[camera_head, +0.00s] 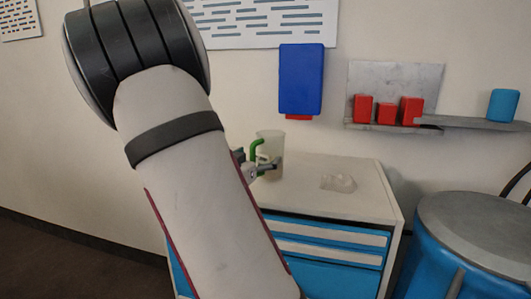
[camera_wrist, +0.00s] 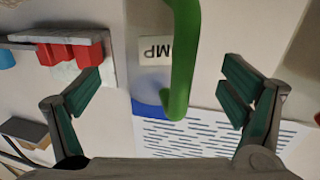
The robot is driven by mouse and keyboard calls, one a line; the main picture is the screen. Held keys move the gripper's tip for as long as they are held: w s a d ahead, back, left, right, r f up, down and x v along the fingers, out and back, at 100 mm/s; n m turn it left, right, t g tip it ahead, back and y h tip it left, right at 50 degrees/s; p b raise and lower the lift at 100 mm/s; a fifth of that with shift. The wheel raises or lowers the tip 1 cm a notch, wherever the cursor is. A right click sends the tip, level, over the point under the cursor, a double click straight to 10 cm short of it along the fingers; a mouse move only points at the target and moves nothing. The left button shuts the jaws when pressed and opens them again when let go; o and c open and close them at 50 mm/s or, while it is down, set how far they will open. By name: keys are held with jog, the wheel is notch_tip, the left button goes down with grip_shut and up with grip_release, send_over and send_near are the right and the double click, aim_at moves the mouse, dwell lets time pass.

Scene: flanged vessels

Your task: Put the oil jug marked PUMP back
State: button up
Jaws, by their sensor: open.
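The jug (camera_head: 273,146) is pale and translucent with a green handle (camera_head: 257,148). It stands upright on the left part of the cabinet top (camera_head: 315,198). In the wrist view a label (camera_wrist: 155,50) on it shows the letters "MP"; the rest is hidden behind the green handle (camera_wrist: 183,60). My gripper (camera_head: 264,168) is at the jug's handle side, partly hidden by my arm. In the wrist view my gripper (camera_wrist: 162,76) is open, its fingers apart on either side of the handle. I see no finger touching it.
A clear crumpled-looking item (camera_head: 338,183) lies on the cabinet top to the right. A wall shelf (camera_head: 395,128) bears red blocks (camera_head: 385,112) and a blue container (camera_head: 503,105). A blue panel (camera_head: 301,78) hangs on the wall. A blue drum (camera_head: 470,225) stands at right.

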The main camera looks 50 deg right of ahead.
jog(key=v, duration=0.6)
jog(key=shift+a+p, duration=0.2)
jog(key=shift+p, duration=0.2)
jog(key=w+a+f+n+t+y, duration=0.2)
jog(key=w+a+t+y, duration=0.1)
jog(key=a+y, duration=0.3)
jog(key=w+a+f+n+t+y, duration=0.25)
jog(key=w+a+y, duration=0.2)
jog(key=a, duration=0.25)
jog(key=s+a+r+n+y, duration=0.25)
jog(key=a+y, duration=0.25)
jog(key=a, duration=0.5)
jog(key=s+a+n+g+y, duration=0.2)
jog(key=s+a+n, duration=0.1)
jog(key=s+a, duration=0.4)
jog(key=s+a+n+g+y, duration=0.25)
jog(key=s+a, duration=0.25)
jog(key=s, duration=0.5)
jog(key=s+d+f+n+g+h, duration=0.1)
jog(key=s+d+n+g+h, duration=0.1)
jog(key=s, duration=1.3)
jog(key=shift+f+n+g, duration=0.3)
jog(key=shift+n+g, duration=0.15)
jog(key=shift+g, duration=0.25)
jog(key=shift+d, duration=0.15)
